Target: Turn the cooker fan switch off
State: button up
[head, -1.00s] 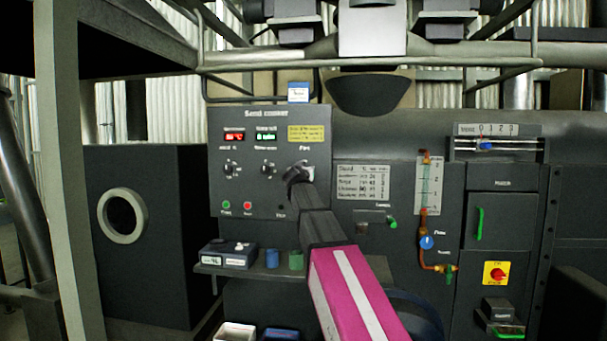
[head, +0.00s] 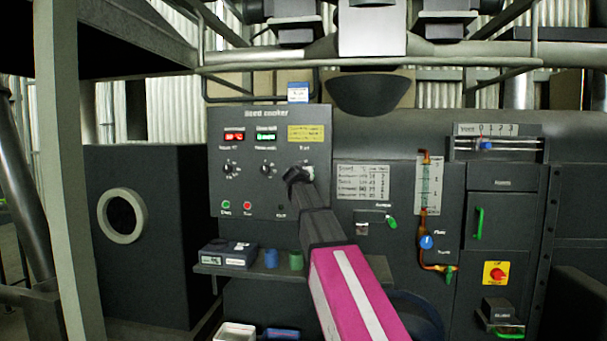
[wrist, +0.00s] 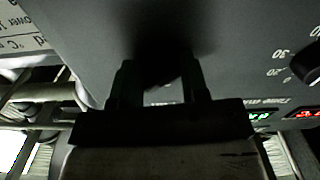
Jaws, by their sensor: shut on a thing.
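The seed cooker panel (head: 225,185) is a dark grey box in the head view, with two lit displays, two dials and a fan switch position at its right side. My gripper (head: 296,175) is at that fan spot, below the yellow label, and hides most of the switch. In the wrist view my gripper's two dark fingers (wrist: 160,85) reach to the panel face, which is upside down there. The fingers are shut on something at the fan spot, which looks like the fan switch. The switch's own position is hidden in dark shadow.
A left dial (head: 230,168) and a middle dial (head: 267,168) sit beside my gripper. A green button (head: 226,205) and a red button (head: 247,206) are lower. A shelf (head: 262,273) with a device and cups juts out below. A data plate (head: 361,182) is to the right.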

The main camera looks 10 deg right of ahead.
jog(key=n, duration=1)
jog(key=shift+n, duration=0.4)
dwell(0.4)
jog(key=o, duration=0.9)
jog(key=v, duration=1)
jog(key=shift+s, duration=0.4)
jog(key=shift+s+a, duration=0.1)
